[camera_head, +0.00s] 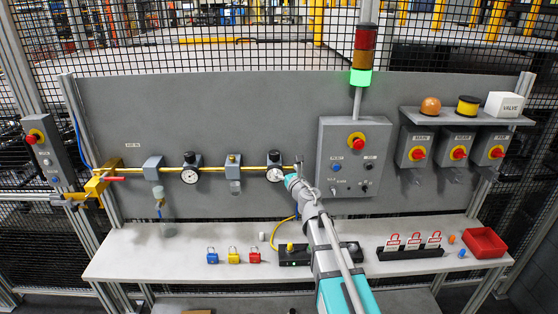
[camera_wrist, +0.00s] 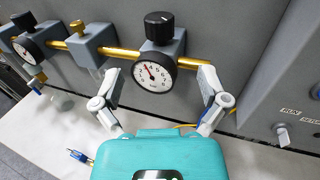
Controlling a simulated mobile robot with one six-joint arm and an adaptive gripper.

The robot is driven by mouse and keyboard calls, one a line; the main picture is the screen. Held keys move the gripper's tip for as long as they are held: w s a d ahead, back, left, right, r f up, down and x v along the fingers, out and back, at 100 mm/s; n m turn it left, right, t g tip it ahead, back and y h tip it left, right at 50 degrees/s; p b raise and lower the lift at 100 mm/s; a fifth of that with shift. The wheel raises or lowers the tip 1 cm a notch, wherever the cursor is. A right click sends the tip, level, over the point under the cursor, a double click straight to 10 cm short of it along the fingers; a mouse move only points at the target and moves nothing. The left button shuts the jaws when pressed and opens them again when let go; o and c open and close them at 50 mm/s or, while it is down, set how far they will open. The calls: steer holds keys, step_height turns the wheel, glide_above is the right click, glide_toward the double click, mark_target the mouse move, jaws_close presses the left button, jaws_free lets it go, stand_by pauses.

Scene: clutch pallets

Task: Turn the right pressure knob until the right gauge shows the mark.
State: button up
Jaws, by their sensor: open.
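The right pressure knob (camera_wrist: 159,27) is black and ribbed, on top of a grey regulator on the yellow pipe; it also shows in the head view (camera_head: 274,156). The right gauge (camera_wrist: 154,72) is a white dial below it, with a red needle pointing up and slightly left; its target mark is too small to make out. My gripper (camera_wrist: 160,82) is open and empty. In the wrist view its fingers stand on either side of the gauge, below the knob, with no clear contact. In the head view my gripper (camera_head: 294,183) is just right of the right gauge.
A left regulator with gauge (camera_head: 190,175) and a filter unit (camera_head: 234,172) share the pipe. A grey control box (camera_head: 354,155) stands close to the right. Padlocks (camera_head: 234,256) and a black tray (camera_head: 410,253) are on the bench (camera_head: 150,262) below.

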steer(key=a+m+h, duration=0.1)
steer(key=a+h, duration=0.1)
steer(key=m+h, duration=0.6)
steer(key=h, duration=0.2)
glide_toward(273, 156)
steer(key=shift+v, duration=0.9)
steer(key=shift+w+a, duration=0.1)
steer(key=shift+w, duration=0.05)
steer(key=x, duration=1.3)
steer(key=shift+w+d, duration=0.25)
steer(key=c, duration=1.1)
steer(key=shift+c, duration=0.2)
